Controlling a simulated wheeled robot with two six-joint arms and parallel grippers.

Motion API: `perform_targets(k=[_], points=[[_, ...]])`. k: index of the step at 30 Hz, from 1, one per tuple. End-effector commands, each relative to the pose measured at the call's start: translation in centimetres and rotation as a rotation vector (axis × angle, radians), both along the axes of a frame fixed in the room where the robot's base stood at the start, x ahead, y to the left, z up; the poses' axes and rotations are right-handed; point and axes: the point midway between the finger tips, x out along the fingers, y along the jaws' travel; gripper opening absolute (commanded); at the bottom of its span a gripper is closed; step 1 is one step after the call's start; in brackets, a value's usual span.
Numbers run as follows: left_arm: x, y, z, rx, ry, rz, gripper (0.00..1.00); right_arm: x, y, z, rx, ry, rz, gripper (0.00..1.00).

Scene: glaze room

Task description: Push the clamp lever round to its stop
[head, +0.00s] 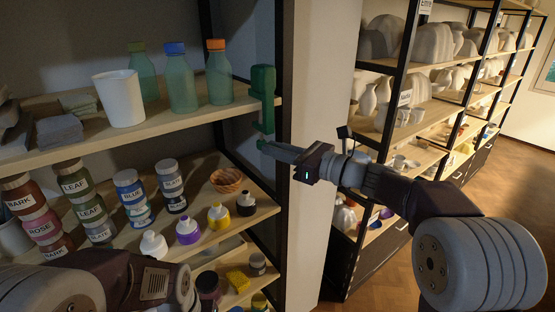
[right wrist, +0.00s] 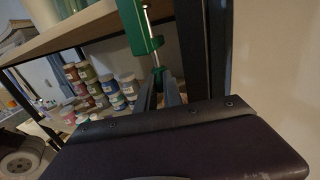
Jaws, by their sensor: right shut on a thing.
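A green clamp (head: 263,88) sits on the right front end of the upper shelf board (head: 190,121), by the black post. In the right wrist view, the clamp (right wrist: 137,28) shows a thin metal rod beside its body and a green lower part, which I take for the lever (right wrist: 157,60). My right gripper (head: 266,147) reaches in from the right, just below the clamp. Its fingers (right wrist: 160,88) are shut on the green lever at their tips. The lever's far end and its stop cannot be made out.
A white cup (head: 119,98) and several green bottles (head: 181,82) stand on the upper board. Paint jars (head: 130,189) and a woven bowl (head: 228,181) stand below. A pale wall end (head: 322,130) is close right of the clamp. Pottery shelves stand beyond.

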Motion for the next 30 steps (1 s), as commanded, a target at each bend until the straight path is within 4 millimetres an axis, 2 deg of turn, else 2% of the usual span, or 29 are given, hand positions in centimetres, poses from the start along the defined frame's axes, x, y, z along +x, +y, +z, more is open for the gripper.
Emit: perform_targets(k=[1,18,24,30], points=[[0.0,0.0,-2.0,0.000,0.000,0.000,0.75,-0.3,0.2,-0.6,0.004,-0.011,-0.038,0.00],[0.0,0.0,-14.6,0.000,0.000,0.000,0.75,-1.8,2.3,-0.9,0.009,-0.011,-0.564,0.00],[0.0,0.0,-17.3,0.000,0.000,0.000,0.75,-1.9,2.9,-0.5,0.005,-0.004,-0.738,0.00],[0.0,0.0,-17.7,0.000,0.000,0.000,0.75,-1.9,3.3,-0.1,0.001,-0.001,-0.883,0.00]])
